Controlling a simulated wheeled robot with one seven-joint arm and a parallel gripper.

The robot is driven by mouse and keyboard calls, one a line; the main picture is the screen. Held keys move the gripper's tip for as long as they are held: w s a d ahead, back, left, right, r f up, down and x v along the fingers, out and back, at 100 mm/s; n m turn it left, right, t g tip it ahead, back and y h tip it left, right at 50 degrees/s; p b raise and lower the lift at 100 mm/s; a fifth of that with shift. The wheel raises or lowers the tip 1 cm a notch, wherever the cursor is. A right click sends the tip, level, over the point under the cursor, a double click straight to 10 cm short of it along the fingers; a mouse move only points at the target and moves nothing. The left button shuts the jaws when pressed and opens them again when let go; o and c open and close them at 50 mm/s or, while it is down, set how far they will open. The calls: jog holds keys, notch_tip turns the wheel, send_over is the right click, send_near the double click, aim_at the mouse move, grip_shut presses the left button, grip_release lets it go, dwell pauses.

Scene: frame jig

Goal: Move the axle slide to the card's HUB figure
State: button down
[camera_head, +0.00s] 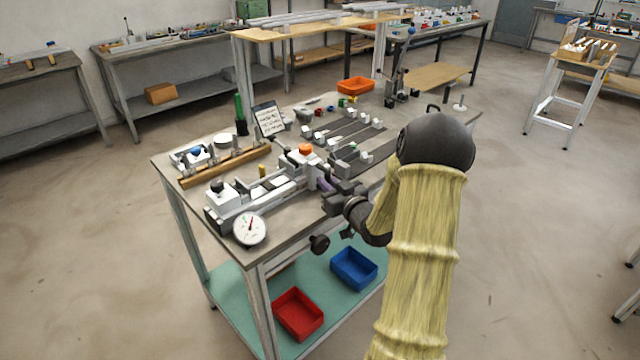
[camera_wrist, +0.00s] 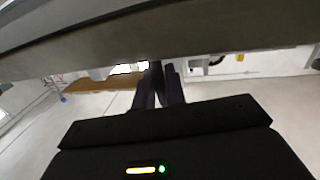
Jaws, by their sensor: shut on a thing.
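The frame jig (camera_head: 268,192) lies along the near side of the bench, with pale blocks on a rail and an orange knob on top. A white round dial (camera_head: 250,229) with a red needle is at its near end. My gripper (camera_head: 328,196) is at the jig's right side, low beside the orange-topped block. In the wrist view, the dark fingers (camera_wrist: 158,88) are close together on a dark narrow part, which looks like the axle slide's handle; the fingers and arm hide most of it. The card (camera_head: 268,119) stands tilted behind the jig; its writing is too small to read.
A wooden rack (camera_head: 225,166) lies behind the jig. Grey slotted fixtures (camera_head: 345,132) and an orange bin (camera_head: 356,86) are farther back. A red bin (camera_head: 297,314) and a blue bin (camera_head: 353,268) are on the lower shelf.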

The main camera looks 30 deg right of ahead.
jog(key=shift+a, duration=0.25)
jog(key=c, duration=1.5)
grip_release()
jog(key=shift+s, duration=0.1)
jog(key=shift+c, duration=0.2)
jog(key=s+d+b, duration=0.1)
jog(key=s, duration=1.6)
jog(key=shift+s+d, duration=0.15)
jog(key=shift+d, duration=0.15)
